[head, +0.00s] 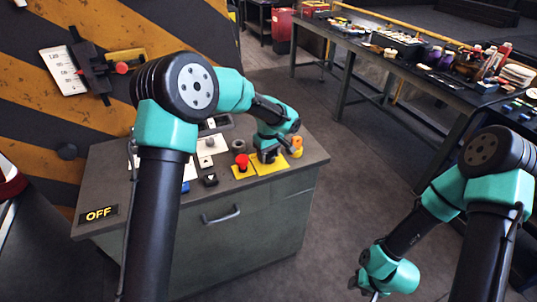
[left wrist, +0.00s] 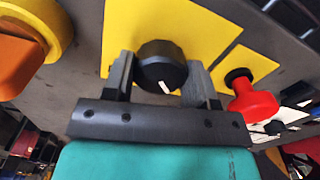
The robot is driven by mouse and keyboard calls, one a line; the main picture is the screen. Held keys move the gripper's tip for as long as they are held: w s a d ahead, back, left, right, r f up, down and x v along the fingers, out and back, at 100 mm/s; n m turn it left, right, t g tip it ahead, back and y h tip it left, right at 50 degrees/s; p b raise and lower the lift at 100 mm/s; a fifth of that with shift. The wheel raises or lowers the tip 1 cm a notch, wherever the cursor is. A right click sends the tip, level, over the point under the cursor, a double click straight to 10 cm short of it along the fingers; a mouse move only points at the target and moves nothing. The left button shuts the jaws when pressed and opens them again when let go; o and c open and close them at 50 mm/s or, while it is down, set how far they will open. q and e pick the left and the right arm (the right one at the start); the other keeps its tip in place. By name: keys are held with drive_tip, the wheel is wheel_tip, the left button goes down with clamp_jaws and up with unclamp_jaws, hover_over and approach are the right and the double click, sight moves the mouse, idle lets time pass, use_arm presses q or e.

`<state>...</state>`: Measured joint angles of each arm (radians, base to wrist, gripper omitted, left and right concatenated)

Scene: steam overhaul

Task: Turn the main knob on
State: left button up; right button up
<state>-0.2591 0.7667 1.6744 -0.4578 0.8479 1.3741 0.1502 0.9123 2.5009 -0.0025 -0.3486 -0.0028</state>
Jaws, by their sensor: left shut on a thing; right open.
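The main knob, a black round knob (left wrist: 160,62) with a white mark, sits on a yellow plate (left wrist: 205,25) in the left wrist view. My left gripper (left wrist: 165,78) has one finger on each side of it and is shut on it. In the head view my left gripper (head: 268,156) is over the console's right part and mostly hides the knob. A sign reading OFF (head: 98,214) is on the console's front left. My right gripper (head: 372,290) is open, low at the bottom right, away from the console, its fingertips hard to make out.
A red mushroom button (head: 242,161) stands just left of the knob, and an orange knob (head: 297,141) on its right. The grey console (head: 265,215) has a drawer handle (head: 221,215). A cluttered workbench (head: 350,45) stands at the back right. The floor between is clear.

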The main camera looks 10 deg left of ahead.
use_arm(q)
drive_tip(key=shift+m, duration=0.4)
drive_tip(key=m, duration=0.7)
drive_tip(key=shift+m, duration=0.4)
drive_tip(key=m, duration=0.4)
drive_tip(key=shift+m, duration=0.3)
drive_tip(key=m, duration=0.4)
drive_tip(key=shift+m, duration=0.4)
drive_tip(key=o, duration=0.9)
drive_tip(key=shift+o, duration=0.2)
